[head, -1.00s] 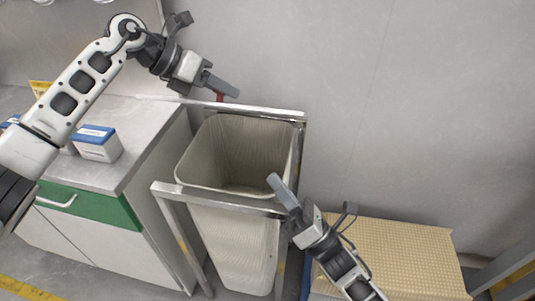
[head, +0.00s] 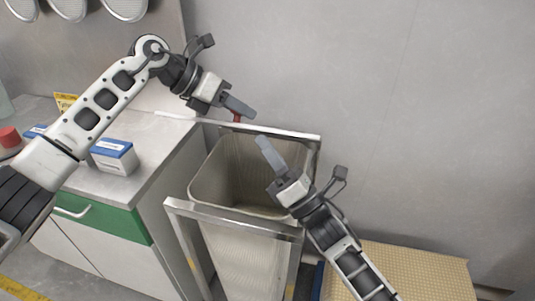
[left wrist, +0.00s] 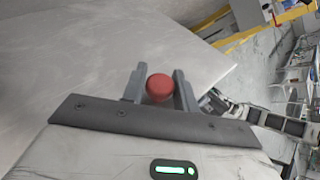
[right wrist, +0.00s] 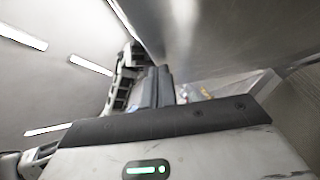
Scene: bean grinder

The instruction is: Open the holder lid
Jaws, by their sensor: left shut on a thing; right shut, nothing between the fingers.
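A metal frame (head: 232,219) holds a beige bin (head: 240,160) with an open top; I cannot tell which part is the holder lid. My left gripper (head: 243,109) is above the frame's rear edge, against the wall side. It is shut on a small red piece (head: 237,117), whose round end shows between the fingers in the left wrist view (left wrist: 159,87). My right gripper (head: 266,147) is over the bin's opening, pointing up and left, its fingers together and empty. In the right wrist view its closed fingers (right wrist: 156,87) show with nothing between them.
A counter (head: 168,142) with a green drawer (head: 112,225) stands left of the frame and bears a blue-and-white box (head: 112,157). A yellowish textured box top (head: 415,272) lies at lower right. The grey wall (head: 400,120) closes off the back.

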